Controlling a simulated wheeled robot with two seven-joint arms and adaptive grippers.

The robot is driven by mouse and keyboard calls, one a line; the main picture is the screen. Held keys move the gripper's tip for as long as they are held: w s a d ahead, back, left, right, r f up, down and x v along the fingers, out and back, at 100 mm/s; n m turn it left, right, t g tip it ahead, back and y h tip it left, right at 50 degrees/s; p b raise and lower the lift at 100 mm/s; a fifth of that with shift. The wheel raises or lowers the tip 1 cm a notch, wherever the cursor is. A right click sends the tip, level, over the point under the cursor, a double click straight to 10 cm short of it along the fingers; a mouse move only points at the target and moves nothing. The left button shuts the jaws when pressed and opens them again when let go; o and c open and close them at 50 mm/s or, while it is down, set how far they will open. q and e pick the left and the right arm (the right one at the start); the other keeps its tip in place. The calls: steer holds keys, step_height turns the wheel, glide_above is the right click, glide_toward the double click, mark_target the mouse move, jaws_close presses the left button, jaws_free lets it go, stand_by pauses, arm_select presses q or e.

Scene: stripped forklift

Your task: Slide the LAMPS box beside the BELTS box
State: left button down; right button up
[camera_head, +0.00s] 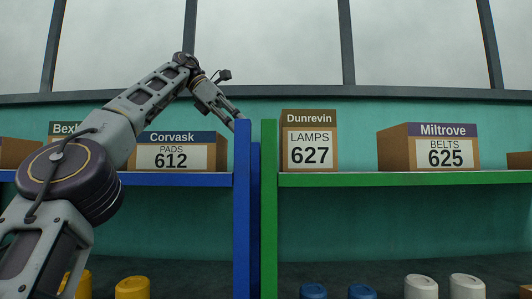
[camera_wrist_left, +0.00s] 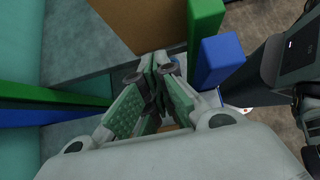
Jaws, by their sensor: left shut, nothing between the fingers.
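The LAMPS box (camera_head: 309,141), brown with a white 627 label and the name Dunrevin, stands at the left end of the green shelf, close to the green post. The BELTS box (camera_head: 428,148), with a purple Milltrove band and 625, stands further right on the same shelf, with a gap between them. My left gripper (camera_head: 241,116) is behind the top of the blue post, left of the LAMPS box; its tips are partly hidden. In the left wrist view the gripper (camera_wrist_left: 160,72) is shut and empty, near a brown box surface (camera_wrist_left: 138,22), probably the LAMPS box. My right gripper is out of view.
The blue post (camera_head: 242,210) and green post (camera_head: 269,210) stand side by side between the shelves. The PADS box (camera_head: 174,153) is on the blue shelf. Another brown box (camera_head: 519,160) is at the far right. Bare green shelf (camera_head: 358,179) lies between LAMPS and BELTS.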

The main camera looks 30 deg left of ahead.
arm_select(q)
steer(key=shift+w+f, duration=0.1)
steer(key=shift+w, duration=0.05)
steer(key=shift+d+f, duration=0.1)
steer(key=shift+d, duration=0.25)
steer(key=shift+w+d+f, duration=0.2)
steer(key=shift+f, duration=0.05)
steer(key=shift+w+d+f, duration=0.1)
steer(key=shift+d+f, duration=0.05)
steer(key=shift+f, duration=0.1)
steer(key=shift+f, duration=0.1)
steer(key=x, duration=0.7)
steer(key=shift+w+d+f, duration=0.15)
steer(key=shift+w+f, duration=0.1)
steer(key=shift+f, duration=0.05)
stand_by(0.6)
